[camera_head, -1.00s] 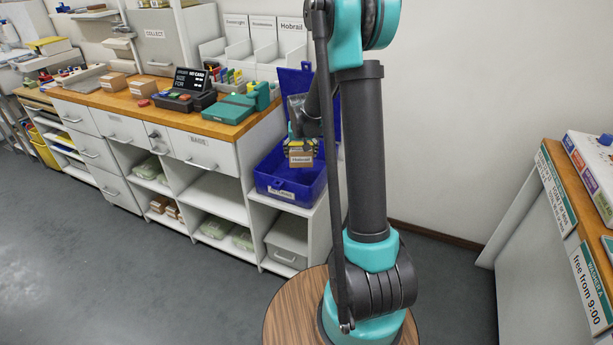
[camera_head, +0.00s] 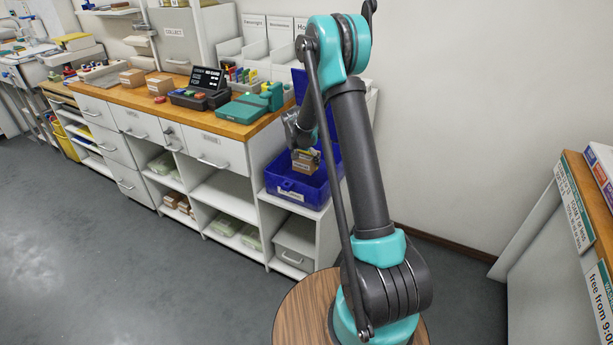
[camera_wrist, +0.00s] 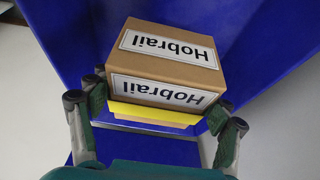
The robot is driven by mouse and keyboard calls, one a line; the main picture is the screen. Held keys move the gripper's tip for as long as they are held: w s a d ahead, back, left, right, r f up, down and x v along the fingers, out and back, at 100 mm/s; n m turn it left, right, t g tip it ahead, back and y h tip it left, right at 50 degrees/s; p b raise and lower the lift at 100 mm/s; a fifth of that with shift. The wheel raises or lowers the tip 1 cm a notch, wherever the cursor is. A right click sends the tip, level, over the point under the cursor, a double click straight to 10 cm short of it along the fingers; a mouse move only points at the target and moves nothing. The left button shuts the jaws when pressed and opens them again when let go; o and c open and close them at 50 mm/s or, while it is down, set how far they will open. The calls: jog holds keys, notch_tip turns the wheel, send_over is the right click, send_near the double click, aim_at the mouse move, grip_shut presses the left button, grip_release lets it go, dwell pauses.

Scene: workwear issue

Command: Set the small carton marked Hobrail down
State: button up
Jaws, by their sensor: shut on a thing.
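The small brown carton marked Hobrail (camera_wrist: 165,62) is between the fingers of my gripper (camera_wrist: 155,112) in the wrist view, its labels upside down there. My gripper is shut on it, with a yellow strip showing along the carton's near side. In the head view the carton (camera_head: 305,165) hangs from my gripper (camera_head: 304,152) over the open blue bin (camera_head: 297,190). Blue walls lie behind and beside it in the wrist view. I cannot tell whether the carton touches the bin.
The blue bin stands on a low white shelf at the right end of the wooden counter (camera_head: 240,131). A teal device (camera_head: 245,108), a dark display (camera_head: 207,80) and small cartons (camera_head: 160,84) stand on the counter. White labelled trays (camera_head: 255,60) are behind. The grey floor (camera_head: 110,260) in front is clear.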

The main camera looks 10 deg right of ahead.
notch_tip(320, 180, down, 8)
jog(key=shift+f, duration=0.1)
dwell(0.4)
jog(key=o, duration=1.5)
jog(key=shift+c, duration=0.2)
